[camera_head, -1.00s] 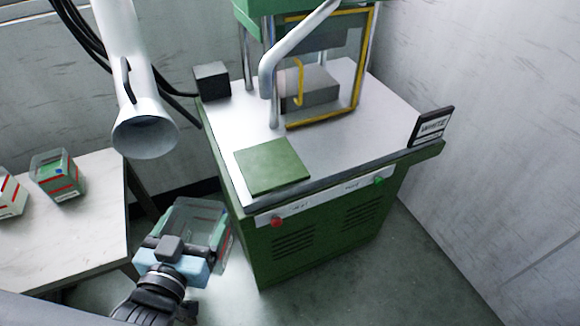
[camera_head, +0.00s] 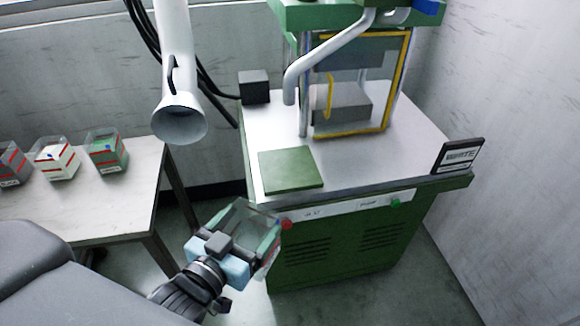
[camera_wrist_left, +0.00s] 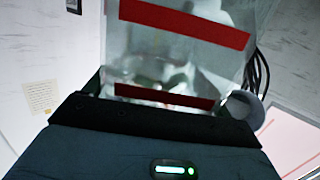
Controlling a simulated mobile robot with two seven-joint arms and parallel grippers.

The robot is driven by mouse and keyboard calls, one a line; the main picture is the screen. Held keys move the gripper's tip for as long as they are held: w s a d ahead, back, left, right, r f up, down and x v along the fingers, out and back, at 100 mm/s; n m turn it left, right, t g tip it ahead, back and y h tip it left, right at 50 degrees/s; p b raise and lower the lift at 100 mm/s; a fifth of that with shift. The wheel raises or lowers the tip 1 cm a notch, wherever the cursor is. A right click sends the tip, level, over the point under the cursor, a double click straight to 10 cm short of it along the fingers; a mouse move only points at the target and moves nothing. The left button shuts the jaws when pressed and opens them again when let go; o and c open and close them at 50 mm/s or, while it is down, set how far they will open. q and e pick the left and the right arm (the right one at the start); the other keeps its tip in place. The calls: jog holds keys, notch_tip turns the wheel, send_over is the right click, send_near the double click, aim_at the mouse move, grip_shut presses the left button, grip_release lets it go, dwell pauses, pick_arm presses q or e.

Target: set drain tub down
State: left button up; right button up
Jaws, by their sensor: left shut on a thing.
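The drain tub (camera_head: 250,219) is a clear box with red bands. My left gripper (camera_head: 232,250) is shut on it and holds it in the air at the front left corner of the green machine. In the left wrist view the tub (camera_wrist_left: 180,55) fills the upper middle, above the dark gripper body (camera_wrist_left: 150,125). A green square mat (camera_head: 291,170) lies bare on the machine's pale table top (camera_head: 350,165), beyond and above the tub in the head view. My right gripper is not in view.
Several similar clear tubs, one with green contents (camera_head: 106,152), stand on the white side table (camera_head: 90,215) at left. A pale extraction pipe (camera_head: 179,118) hangs above. A red button (camera_head: 286,225) is near the tub.

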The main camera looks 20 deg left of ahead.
aim_at(258, 205)
pick_arm(q)
jog(key=w+m+h, duration=0.1)
jog(key=d+r+m+h, duration=0.1)
jog(key=h, duration=0.1)
jog(key=w+r+m+g+h+p, duration=0.1)
jog(key=shift+w+d+h, duration=0.2)
jog(key=shift+w+h, duration=0.15)
jog(key=shift+h, duration=0.05)
jog(key=shift+w+a+r+m+g+h+p, duration=0.45)
jog(key=shift+w+a+r+m+g+h, duration=0.15)
jog(key=shift+w+m+h, duration=0.3)
jog(key=w+a+r+m+g+p, duration=0.1)
jog(key=w+a+r, duration=0.3)
jog(key=a+r, duration=0.3)
jog(key=shift+w+a+r+h+p, duration=0.3)
jog(key=shift+a+h, duration=0.1)
jog(key=shift+a, duration=0.15)
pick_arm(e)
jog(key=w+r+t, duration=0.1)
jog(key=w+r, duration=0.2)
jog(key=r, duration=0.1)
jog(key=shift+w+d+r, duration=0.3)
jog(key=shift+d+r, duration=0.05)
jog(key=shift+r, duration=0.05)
